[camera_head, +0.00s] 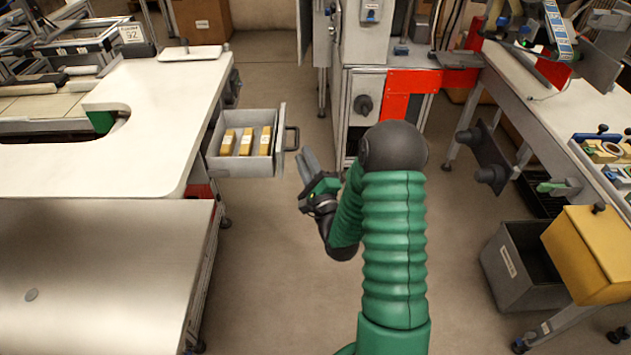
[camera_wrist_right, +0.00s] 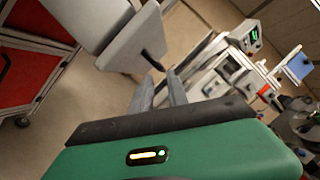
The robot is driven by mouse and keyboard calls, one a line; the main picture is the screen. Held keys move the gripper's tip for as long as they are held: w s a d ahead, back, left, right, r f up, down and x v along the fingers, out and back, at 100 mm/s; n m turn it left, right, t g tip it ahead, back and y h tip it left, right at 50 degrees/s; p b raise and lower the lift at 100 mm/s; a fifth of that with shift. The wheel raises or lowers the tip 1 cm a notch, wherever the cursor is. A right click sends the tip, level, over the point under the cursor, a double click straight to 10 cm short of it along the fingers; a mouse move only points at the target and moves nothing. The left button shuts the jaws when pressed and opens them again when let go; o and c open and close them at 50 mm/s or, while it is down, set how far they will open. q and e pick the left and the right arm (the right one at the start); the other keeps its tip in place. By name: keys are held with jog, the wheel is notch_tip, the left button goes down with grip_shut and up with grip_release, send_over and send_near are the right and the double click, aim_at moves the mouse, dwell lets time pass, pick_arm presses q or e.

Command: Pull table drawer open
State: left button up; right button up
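The table drawer (camera_head: 240,170) stands pulled out from the right side of the white-topped table (camera_head: 165,100). Three yellow-brown boxes lie in it. Its dark handle (camera_head: 293,138) is on the front panel, facing right. My right gripper (camera_head: 305,158) is in front of the drawer, just right of and below the handle in the head view. In the right wrist view the two grey fingers (camera_wrist_right: 160,75) are apart with nothing between them. The handle (camera_wrist_right: 153,60) shows just beyond their tips, beside the grey drawer front (camera_wrist_right: 130,40). My left gripper is not in view.
A steel-topped table (camera_head: 100,270) stands at the near left. A grey machine with a red panel (camera_head: 408,85) is behind my arm. On the right are a workbench (camera_head: 530,100), a grey bin (camera_head: 515,270) and a yellow box (camera_head: 590,250). The floor between is clear.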

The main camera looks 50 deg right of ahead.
jog(key=p+v, duration=0.4)
jog(key=v, duration=0.6)
jog(key=shift+a+f, duration=0.1)
jog(key=shift+s+f, duration=0.1)
jog(key=shift+f, duration=0.05)
